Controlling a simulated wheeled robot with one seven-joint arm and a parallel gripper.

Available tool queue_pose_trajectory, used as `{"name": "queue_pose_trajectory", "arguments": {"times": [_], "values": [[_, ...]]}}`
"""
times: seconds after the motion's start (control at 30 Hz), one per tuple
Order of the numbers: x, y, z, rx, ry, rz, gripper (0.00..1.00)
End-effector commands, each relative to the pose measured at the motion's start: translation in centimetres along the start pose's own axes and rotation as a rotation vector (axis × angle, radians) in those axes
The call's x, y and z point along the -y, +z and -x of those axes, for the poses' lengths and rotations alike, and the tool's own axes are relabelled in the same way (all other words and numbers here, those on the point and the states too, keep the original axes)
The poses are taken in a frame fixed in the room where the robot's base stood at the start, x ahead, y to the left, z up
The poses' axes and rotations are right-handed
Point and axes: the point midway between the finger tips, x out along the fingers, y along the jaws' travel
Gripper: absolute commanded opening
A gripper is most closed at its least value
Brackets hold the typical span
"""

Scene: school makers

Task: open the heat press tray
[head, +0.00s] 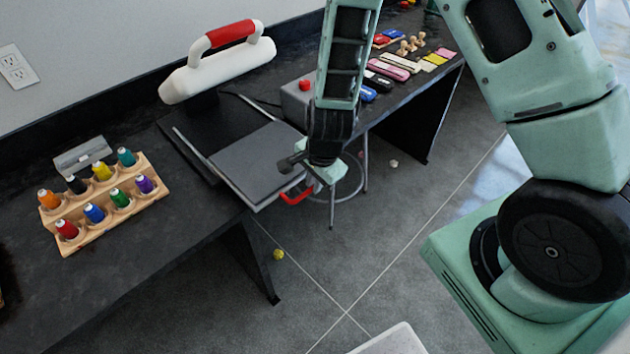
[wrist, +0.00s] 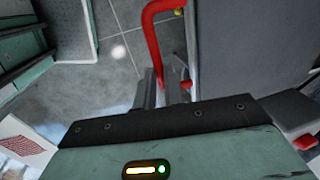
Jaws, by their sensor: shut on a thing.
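The heat press stands on the dark table at the back, with a white upper part (head: 215,70) and a red top handle (head: 230,32). Its flat grey tray (head: 250,160) sticks out on rails toward the floor side, past the table's front edge. The tray has a red handle (head: 290,198) at its outer end. In the wrist view the red handle (wrist: 152,40) curves down between the fingers, and the grey tray (wrist: 245,50) fills the right side. My gripper (wrist: 164,92) is shut on this handle. In the head view my wrist hides part of the handle and the tray's corner.
A wooden rack (head: 105,205) of coloured thread spools stands on the table at left. A grey box with a red button (head: 304,85) stands right of the press. A stool (head: 345,185) is behind my gripper. A small yellow ball (head: 278,254) lies on open floor.

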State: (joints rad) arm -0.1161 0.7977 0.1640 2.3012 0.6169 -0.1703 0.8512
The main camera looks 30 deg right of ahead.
Motion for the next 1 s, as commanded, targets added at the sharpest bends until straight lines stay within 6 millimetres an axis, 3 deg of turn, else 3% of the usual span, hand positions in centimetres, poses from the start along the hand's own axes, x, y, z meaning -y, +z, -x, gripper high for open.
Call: {"name": "queue_pose_trajectory", "arguments": {"times": [0.17,0.2,0.27,0.67,0.83,1.0], "values": [[0.1,0.0,0.1,0.0,-0.002,0.0,0.0],[0.1,0.0,0.1,0.0,-0.003,0.0,0.19],[0.1,0.0,0.1,0.0,-0.002,0.0,0.32],[0.1,0.0,0.7,-0.001,-0.003,0.002,0.32],[0.2,0.0,3.2,-0.001,-0.006,0.002,0.32],[0.2,0.1,7.2,-0.002,-0.008,0.004,0.32]]}}
